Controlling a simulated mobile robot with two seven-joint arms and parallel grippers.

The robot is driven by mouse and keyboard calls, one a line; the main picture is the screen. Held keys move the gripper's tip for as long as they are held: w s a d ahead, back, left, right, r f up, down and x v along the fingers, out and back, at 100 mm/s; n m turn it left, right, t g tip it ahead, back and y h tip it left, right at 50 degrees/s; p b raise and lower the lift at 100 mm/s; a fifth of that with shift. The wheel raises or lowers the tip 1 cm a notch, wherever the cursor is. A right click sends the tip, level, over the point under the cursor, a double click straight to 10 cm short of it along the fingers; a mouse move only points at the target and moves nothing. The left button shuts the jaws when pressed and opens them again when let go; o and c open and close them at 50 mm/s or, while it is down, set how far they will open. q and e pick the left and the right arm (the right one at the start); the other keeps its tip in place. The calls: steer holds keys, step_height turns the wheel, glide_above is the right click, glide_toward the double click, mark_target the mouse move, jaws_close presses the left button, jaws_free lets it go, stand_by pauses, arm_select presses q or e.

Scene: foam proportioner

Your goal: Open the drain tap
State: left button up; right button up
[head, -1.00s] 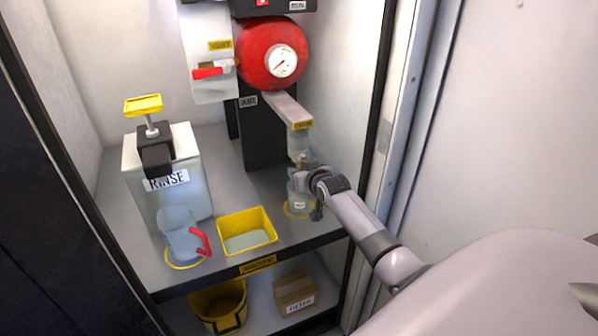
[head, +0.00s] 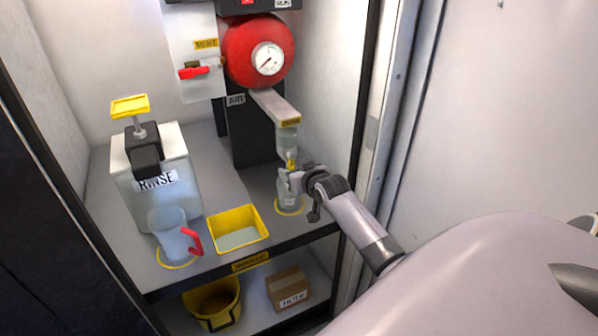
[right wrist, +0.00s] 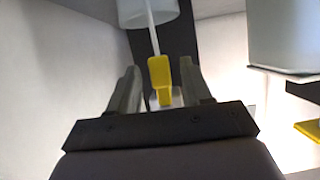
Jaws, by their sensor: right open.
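The drain tap is a small yellow lever (head: 291,164) under a clear bowl (head: 287,143), which hangs below the grey arm with a yellow label. In the right wrist view the yellow tap (right wrist: 160,78) shows between the two fingers, with the pale bowl (right wrist: 147,10) above it. My right gripper (head: 291,180) is open just below the tap, and its fingers (right wrist: 160,88) stand apart on either side of it with gaps showing. Whether either finger touches the tap I cannot tell. My left gripper is not in view.
A clear jar (head: 288,200) stands on a yellow ring under the tap, partly behind my gripper. A yellow tray (head: 238,246), a jug with a red handle (head: 170,235) and the RINSE tank (head: 150,195) stand left. The cabinet's right post (head: 372,95) is close to my arm.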

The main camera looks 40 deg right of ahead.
steer(key=v, duration=0.3)
steer(key=shift+s+r, duration=0.1)
steer(key=shift+s, duration=0.05)
stand_by(0.6)
steer(key=s+a+f+n+g+y+p, duration=0.1)
steer(key=s+a+f+n+y+p, duration=0.1)
steer(key=s+a, duration=0.9)
steer(key=s+a+f+n+g+y+p, duration=0.1)
steer(key=s+a+f+n+y+p, duration=0.2)
steer(key=s+a, duration=0.9)
steer(key=s+f+p, duration=0.1)
steer(key=s+f, duration=0.1)
steer(key=s, duration=0.1)
steer(key=shift+s+f+g, duration=0.3)
steer(key=shift+s+f, duration=0.1)
